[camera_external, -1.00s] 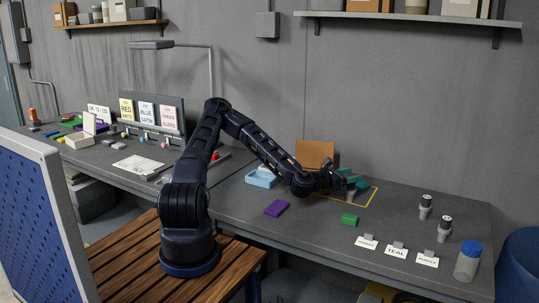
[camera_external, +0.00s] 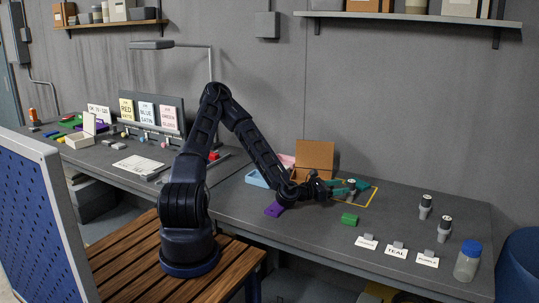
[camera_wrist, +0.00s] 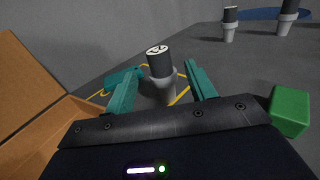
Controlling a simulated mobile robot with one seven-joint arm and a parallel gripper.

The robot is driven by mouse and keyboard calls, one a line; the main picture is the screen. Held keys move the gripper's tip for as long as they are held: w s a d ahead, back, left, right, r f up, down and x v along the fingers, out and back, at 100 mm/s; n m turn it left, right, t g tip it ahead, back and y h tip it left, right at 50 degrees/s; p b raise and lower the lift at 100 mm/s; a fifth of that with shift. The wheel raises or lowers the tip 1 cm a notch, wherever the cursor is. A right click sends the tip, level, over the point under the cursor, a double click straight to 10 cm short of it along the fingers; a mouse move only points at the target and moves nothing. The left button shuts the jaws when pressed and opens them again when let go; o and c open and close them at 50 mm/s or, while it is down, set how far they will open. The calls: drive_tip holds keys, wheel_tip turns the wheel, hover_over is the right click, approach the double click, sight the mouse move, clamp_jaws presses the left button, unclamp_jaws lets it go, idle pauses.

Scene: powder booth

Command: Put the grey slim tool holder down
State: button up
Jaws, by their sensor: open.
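The grey slim tool holder (camera_external: 351,188), a grey body with a dark top and a pale marked cap, stands upright on the bench by the yellow outline. In the wrist view the holder (camera_wrist: 161,84) stands ahead, between the lines of my teal fingers. My gripper (camera_external: 342,189) is open, with visible gaps between the holder and both fingers. In the wrist view my gripper (camera_wrist: 161,88) spans either side of it. The holder's foot is partly hidden by the gripper body.
A teal block (camera_wrist: 123,78) lies behind left of the holder. A green block (camera_external: 349,218) is in front, a purple block (camera_external: 274,209) left. An open cardboard box (camera_external: 314,155) stands behind. Two similar holders (camera_external: 425,206) (camera_external: 444,229) and a blue-lidded jar (camera_external: 467,261) stand right.

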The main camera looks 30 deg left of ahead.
sight(351, 191)
drive_tip(key=shift+x, duration=3.6)
drive_tip(key=shift+f, duration=0.1)
clamp_jaws()
